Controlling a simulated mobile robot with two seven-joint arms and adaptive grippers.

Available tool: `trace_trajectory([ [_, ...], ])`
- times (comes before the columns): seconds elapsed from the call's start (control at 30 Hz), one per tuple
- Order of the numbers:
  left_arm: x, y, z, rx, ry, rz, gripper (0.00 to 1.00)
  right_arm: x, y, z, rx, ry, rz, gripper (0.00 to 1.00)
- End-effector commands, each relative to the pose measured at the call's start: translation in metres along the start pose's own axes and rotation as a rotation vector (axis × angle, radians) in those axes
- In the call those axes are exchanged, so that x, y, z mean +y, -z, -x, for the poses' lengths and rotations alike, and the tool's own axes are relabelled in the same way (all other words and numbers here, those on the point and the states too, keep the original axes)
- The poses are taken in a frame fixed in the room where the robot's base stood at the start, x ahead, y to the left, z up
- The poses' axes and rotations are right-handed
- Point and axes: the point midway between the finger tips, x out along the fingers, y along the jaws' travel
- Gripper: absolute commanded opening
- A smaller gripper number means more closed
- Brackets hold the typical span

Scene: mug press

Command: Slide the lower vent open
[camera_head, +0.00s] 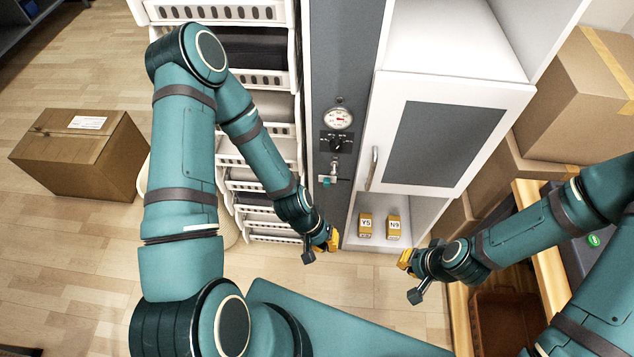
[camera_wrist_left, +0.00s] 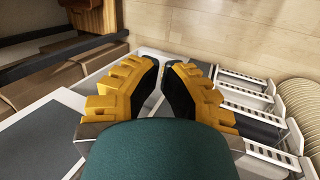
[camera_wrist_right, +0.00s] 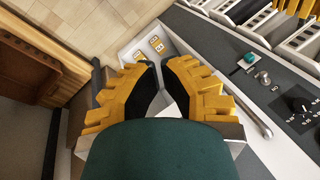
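A dark grey panel stands in the middle of the head view, with a small teal-tipped slider (camera_head: 327,182) low on it, below a valve-like metal fitting. The same teal tip shows on a pale plate in the right wrist view (camera_wrist_right: 249,58). I cannot read any label that names it the lower vent. My left gripper (camera_head: 331,241) is below the panel's foot, apart from it. My right gripper (camera_head: 405,258) is to the right, in front of the white cabinet. Both wrist views show a narrow empty gap between the yellow fingers; neither holds anything.
A gauge (camera_head: 338,118) and black knob (camera_head: 337,143) sit above the slider. The cabinet door (camera_head: 450,130) has a vertical handle (camera_head: 373,168). Boxes Y5 (camera_head: 365,225) and N9 (camera_head: 393,228) stand on the shelf below. White drawers (camera_head: 262,186) are left, cartons (camera_head: 570,100) right.

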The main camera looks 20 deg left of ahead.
Motion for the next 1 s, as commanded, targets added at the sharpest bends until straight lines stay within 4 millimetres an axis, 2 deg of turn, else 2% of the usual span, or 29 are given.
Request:
trace_trajectory([
  [0.03,-0.006,0.0,-0.011,-0.027,-0.03,0.027,0.0,0.001,-0.001,-0.003,-0.002,0.0,0.001,0.0],
  [0.2,-0.014,0.003,-0.036,-0.097,-0.16,0.088,0.0,0.003,-0.004,-0.008,-0.007,0.001,0.002,0.0],
  [0.37,-0.016,0.014,-0.052,-0.116,-0.323,0.144,0.0,0.005,-0.006,-0.012,-0.011,0.001,0.004,0.0],
  [0.5,-0.021,0.033,-0.06,-0.084,-0.486,0.197,0.0,0.006,-0.008,-0.016,-0.015,0.002,0.005,0.0],
  [0.67,-0.034,0.063,-0.059,0.017,-0.678,0.258,0.0,0.008,-0.01,-0.021,-0.02,0.002,0.006,0.0],
  [0.77,-0.049,0.085,-0.055,0.116,-0.794,0.296,0.0,0.009,-0.011,-0.024,-0.023,0.002,0.007,0.0],
  [0.87,-0.071,0.108,-0.046,0.243,-0.899,0.335,0.0,0.01,-0.013,-0.027,-0.025,0.003,0.008,0.0],
  [1.0,-0.113,0.137,-0.029,0.451,-1.01,0.386,0.0,0.011,-0.014,-0.03,-0.029,0.003,0.009,0.0],
])
